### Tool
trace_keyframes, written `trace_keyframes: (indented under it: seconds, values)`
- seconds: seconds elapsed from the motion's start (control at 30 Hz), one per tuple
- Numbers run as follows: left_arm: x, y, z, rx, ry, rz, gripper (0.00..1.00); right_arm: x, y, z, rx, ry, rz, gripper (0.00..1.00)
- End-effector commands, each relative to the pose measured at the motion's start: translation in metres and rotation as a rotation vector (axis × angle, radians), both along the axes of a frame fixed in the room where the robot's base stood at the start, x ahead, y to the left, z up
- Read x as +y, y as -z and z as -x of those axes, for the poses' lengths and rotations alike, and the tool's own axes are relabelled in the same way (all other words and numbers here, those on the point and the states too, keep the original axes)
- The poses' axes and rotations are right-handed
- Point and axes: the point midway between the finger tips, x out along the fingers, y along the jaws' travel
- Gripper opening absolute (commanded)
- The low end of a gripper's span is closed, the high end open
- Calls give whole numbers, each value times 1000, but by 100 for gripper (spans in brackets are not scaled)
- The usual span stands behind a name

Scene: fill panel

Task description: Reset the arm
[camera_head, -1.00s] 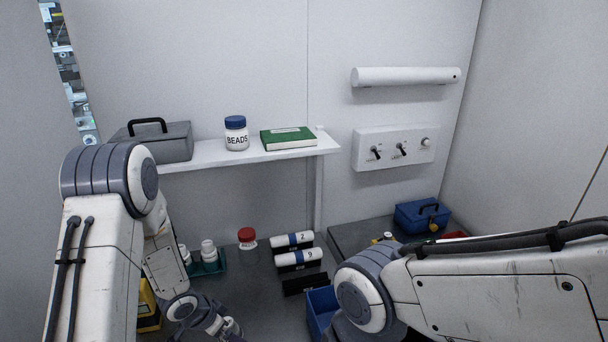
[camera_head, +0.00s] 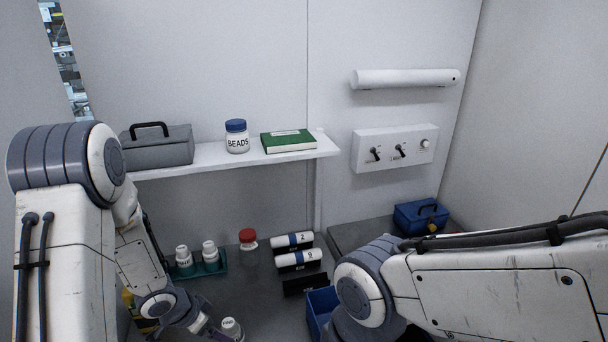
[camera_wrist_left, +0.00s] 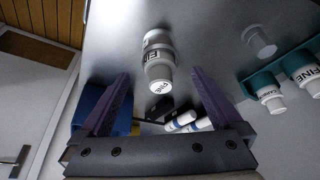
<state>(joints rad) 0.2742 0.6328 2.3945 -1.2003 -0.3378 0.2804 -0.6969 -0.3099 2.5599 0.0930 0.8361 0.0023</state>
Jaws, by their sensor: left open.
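My left gripper (camera_wrist_left: 160,76) is open; in the head view only part of it (camera_head: 212,334) shows at the bottom edge. A white bottle marked FINE (camera_wrist_left: 159,62) stands on the dark worktop just beyond the open fingers, which do not appear closed on it. The same bottle (camera_head: 231,328) shows in the head view, just right of the gripper. My left arm comes in from the left, its shoulder raised beside the shelf. My right arm reaches in from the right; its gripper is out of view.
A teal tray (camera_head: 214,270) holds two white bottles. A red-lidded jar (camera_head: 248,239), two white rolls (camera_head: 299,259) and a blue bin (camera_head: 317,302) are nearby. The shelf (camera_head: 235,157) carries a grey toolbox (camera_head: 158,148), BEADS jar (camera_head: 237,137) and green book (camera_head: 288,141).

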Motion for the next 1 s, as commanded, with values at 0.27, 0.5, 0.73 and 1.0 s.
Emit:
trace_keyframes:
  seconds: [0.27, 0.5, 0.73, 1.0]
  values:
    - [-1, 6, 1, 4, 2, 2, 100, 0, 6, 0, 1, -1, 1, 100]
    - [-12, 49, -13, 3, 1, 1, 100, 0, 24, 0, 0, 0, 0, 100]
    - [-22, 85, -26, 5, 2, 1, 100, 0, 31, 0, 0, 0, 0, 100]
    - [-22, 47, -29, -5, 1, -1, 100, 0, 16, 0, -1, 0, -1, 100]
